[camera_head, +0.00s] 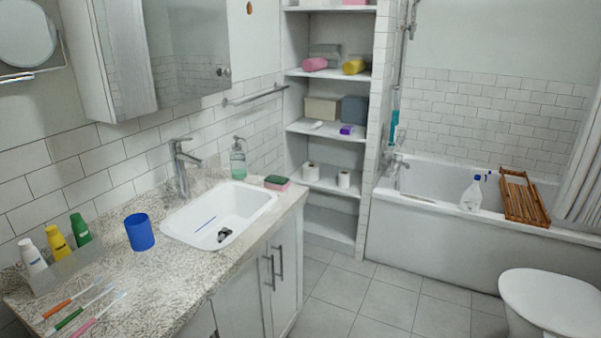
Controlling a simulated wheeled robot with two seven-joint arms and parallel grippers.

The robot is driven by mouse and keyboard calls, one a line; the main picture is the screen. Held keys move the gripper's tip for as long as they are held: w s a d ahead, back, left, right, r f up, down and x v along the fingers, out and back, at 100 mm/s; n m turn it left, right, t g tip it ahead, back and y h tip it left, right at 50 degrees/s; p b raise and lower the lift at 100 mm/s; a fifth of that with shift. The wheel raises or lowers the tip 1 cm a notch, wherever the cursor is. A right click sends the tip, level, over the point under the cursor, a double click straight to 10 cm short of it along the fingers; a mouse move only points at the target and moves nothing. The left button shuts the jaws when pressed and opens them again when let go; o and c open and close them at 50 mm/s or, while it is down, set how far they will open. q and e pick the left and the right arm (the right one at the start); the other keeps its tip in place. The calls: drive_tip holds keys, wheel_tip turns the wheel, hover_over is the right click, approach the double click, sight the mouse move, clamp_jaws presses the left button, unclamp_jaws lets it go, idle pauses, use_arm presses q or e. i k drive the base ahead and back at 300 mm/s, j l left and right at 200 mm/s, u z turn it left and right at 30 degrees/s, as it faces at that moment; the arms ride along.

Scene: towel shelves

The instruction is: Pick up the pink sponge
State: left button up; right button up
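The pink sponge (276,183) lies flat on the far right corner of the stone counter, beside the white sink. It has a dark green layer on top and pink below. Neither of my grippers shows in the head view.
The counter (150,279) also holds a white sink (250,204), a tap (181,165), a soap bottle (238,162), a blue cup (140,232), several small bottles and toothbrushes. Shelves (328,186) stand behind it, a bathtub (430,222) to the right. Floor tiles (385,312) between are clear.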

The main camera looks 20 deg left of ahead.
sight(273, 182)
drive_tip(key=i+u, duration=0.15)
drive_tip(key=i, duration=0.35)
drive_tip(key=i+l+u, duration=0.2)
drive_tip(key=i, duration=0.25)
drive_tip(key=i+l+u, duration=0.15)
drive_tip(key=i, duration=0.35)
drive_tip(key=i+l+u, duration=0.15)
drive_tip(key=i+u, duration=0.25)
drive_tip(key=i+l+u, duration=0.2)
drive_tip(key=u, duration=0.15)
drive_tip(key=i+l+u, duration=0.25)
drive_tip(key=l+u, duration=0.15)
drive_tip(key=i+l+u, duration=0.2)
drive_tip(key=l+u, duration=0.2)
drive_tip(key=i+l+u, duration=0.2)
drive_tip(key=l, duration=0.25)
drive_tip(key=l+u, duration=0.15)
drive_tip(key=l, duration=0.25)
